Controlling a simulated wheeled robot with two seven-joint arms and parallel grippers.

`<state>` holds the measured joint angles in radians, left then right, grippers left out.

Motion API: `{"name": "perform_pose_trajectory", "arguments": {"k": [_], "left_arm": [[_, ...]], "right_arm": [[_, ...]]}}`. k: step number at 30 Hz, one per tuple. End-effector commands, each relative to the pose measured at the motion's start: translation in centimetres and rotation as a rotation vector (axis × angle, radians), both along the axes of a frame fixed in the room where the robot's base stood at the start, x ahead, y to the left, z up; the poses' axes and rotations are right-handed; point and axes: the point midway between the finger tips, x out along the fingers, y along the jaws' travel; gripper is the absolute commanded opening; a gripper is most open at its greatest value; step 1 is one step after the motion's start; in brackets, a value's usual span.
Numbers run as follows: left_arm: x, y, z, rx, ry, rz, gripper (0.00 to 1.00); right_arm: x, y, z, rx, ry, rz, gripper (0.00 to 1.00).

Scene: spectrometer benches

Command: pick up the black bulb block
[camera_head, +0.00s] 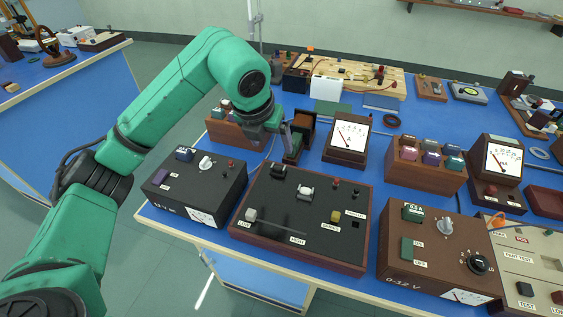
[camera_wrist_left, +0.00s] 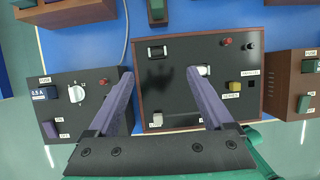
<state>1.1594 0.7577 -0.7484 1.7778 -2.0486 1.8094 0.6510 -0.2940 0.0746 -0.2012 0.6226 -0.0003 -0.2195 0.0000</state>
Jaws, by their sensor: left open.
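A small black block with pale ends (camera_head: 279,171) sits on the dark wood-framed panel (camera_head: 270,203); it looks like the black bulb block, though I cannot read a label on it. In the left wrist view the block (camera_wrist_left: 157,52) shows between and just beyond my fingertips. My left gripper (camera_head: 278,150) is open and empty above the panel's back edge; its two purple fingers (camera_wrist_left: 157,74) are spread apart. A second, paler block (camera_head: 305,192) is on the panel, partly behind the right finger in the wrist view. My right gripper is not in view.
A black meter box (camera_head: 195,186) stands left of the panel and a brown power box (camera_head: 435,255) right of it. A wooden stand (camera_head: 301,135) and a meter (camera_head: 348,140) stand close behind. The panel carries a yellow button (camera_head: 335,216) and a red knob (camera_head: 337,182).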

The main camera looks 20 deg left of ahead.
Motion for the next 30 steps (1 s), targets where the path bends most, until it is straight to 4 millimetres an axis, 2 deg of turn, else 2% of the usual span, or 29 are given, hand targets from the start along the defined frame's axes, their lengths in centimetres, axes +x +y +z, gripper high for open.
{"name": "perform_pose_trajectory", "arguments": {"k": [1,3,10,17,20,22,25,29,30], "left_arm": [[0.2,0.7,-0.1,0.024,0.005,0.023,0.85],[0.5,1.0,-1.1,0.034,0.011,0.031,0.85],[2.6,0.6,-6.5,0.03,0.012,0.024,0.85],[3.7,0.3,-9.5,0.028,0.01,0.021,0.85],[4.3,0.0,-11.3,0.027,0.011,0.02,0.85],[4.8,0.0,-12.6,0.026,0.008,0.021,0.85],[5.1,0.0,-13.4,0.027,0.006,0.02,0.85],[5.1,0.0,-13.4,0.027,0.005,0.019,0.85],[5.1,0.0,-13.4,0.027,0.005,0.019,0.81]], "right_arm": [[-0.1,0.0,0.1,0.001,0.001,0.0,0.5],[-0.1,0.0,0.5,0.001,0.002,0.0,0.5],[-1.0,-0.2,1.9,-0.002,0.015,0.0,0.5],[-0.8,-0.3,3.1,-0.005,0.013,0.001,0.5],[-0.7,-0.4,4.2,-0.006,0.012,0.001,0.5],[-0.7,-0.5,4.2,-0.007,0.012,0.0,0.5],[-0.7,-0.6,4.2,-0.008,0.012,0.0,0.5],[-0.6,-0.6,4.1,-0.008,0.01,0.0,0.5],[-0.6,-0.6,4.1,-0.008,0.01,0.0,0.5]]}}
